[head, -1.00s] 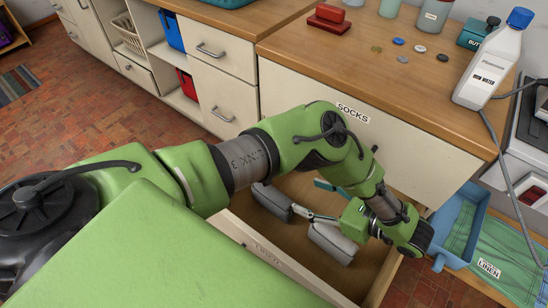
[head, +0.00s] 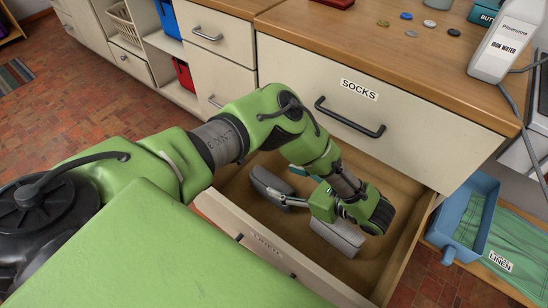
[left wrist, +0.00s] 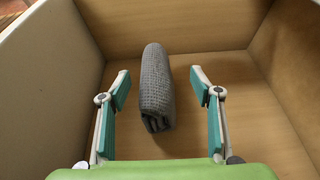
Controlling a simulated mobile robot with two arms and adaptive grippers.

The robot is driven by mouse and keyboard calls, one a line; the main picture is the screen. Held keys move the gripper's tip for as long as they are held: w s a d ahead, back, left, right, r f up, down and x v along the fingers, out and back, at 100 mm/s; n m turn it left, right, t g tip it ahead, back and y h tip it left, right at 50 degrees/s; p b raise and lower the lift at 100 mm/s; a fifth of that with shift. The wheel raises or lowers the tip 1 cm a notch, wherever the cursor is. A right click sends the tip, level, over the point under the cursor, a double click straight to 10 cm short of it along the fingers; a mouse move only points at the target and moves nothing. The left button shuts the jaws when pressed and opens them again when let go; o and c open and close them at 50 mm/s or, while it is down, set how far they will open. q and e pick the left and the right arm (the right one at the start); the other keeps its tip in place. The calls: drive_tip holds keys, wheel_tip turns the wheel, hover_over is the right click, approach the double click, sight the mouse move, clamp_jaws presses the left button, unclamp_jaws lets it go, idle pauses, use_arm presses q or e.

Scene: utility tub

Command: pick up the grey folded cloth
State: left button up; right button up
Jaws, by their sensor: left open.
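A grey folded cloth (head: 266,183) lies in the open lower drawer, toward its left end. In the left wrist view the cloth (left wrist: 155,85) is a long ribbed bundle on the drawer floor. My right gripper is not in view.
The drawer's wooden floor (left wrist: 232,105) is bare around the cloth, with walls close on several sides. Above is a shut drawer labelled SOCKS (head: 420,138) with a dark handle. A blue bin (head: 470,215) stands right of the open drawer.

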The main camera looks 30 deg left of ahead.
sight(275, 177)
use_arm(q)
drive_tip(key=shift+a+f, duration=0.15)
drive_tip(key=shift+a, duration=0.2)
drive_tip(key=b+x, duration=0.1)
drive_tip(key=x, duration=0.2)
drive_tip(key=shift+s+a, duration=0.1)
drive_tip(key=shift+a, duration=0.6)
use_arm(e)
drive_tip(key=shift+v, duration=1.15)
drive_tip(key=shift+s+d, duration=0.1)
use_arm(q)
drive_tip(key=c, duration=1.3)
